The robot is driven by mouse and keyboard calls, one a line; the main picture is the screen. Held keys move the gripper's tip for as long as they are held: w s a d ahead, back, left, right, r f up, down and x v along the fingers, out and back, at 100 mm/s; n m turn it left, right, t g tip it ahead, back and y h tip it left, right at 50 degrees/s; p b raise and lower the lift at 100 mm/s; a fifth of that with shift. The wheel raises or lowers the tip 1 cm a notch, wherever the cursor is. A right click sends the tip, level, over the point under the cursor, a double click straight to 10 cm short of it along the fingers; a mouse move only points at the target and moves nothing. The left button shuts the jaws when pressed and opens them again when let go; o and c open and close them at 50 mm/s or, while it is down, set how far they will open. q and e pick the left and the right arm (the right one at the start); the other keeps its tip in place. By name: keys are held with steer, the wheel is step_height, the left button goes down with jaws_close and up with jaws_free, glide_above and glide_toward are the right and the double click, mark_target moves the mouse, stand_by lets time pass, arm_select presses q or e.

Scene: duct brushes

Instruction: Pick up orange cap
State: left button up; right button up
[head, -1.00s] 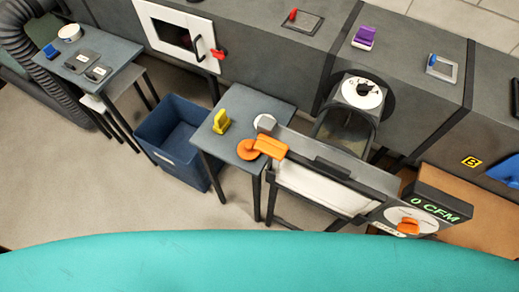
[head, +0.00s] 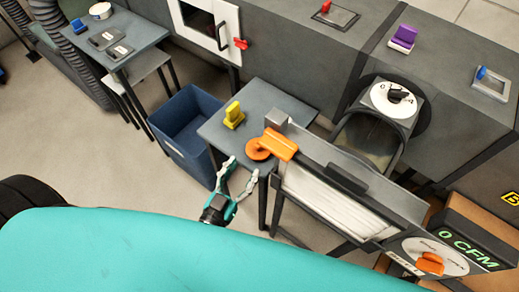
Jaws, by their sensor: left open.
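An orange round cap (head: 258,148) lies on the near right part of the small grey table (head: 262,98). An orange block-shaped handle (head: 281,146) on the filter box's end overlaps or touches its right side; I cannot tell which. My right gripper is not in view.
A yellow block-like piece (head: 234,115) stands on the same table. A blue bin (head: 184,130) is left of it. The filter box (head: 330,200) stands close on the right, with an orange knob (head: 430,263) at its dial. Floor is free at the left.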

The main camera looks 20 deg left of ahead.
mark_target(256, 148)
arm_select(q)
steer(key=w, duration=0.3)
steer(key=w+b, duration=0.1)
steer(key=shift+w+d, duration=0.25)
steer(key=shift+d, duration=0.1)
steer(key=shift+w+f, duration=0.1)
steer(key=shift+w, duration=0.15)
steer(key=w, duration=0.1)
steer(key=w+b, duration=0.1)
steer(key=w, duration=0.1)
steer(key=w+b, duration=0.1)
steer(key=shift+w+d, duration=0.35)
steer(key=shift+d, duration=0.05)
jaws_close()
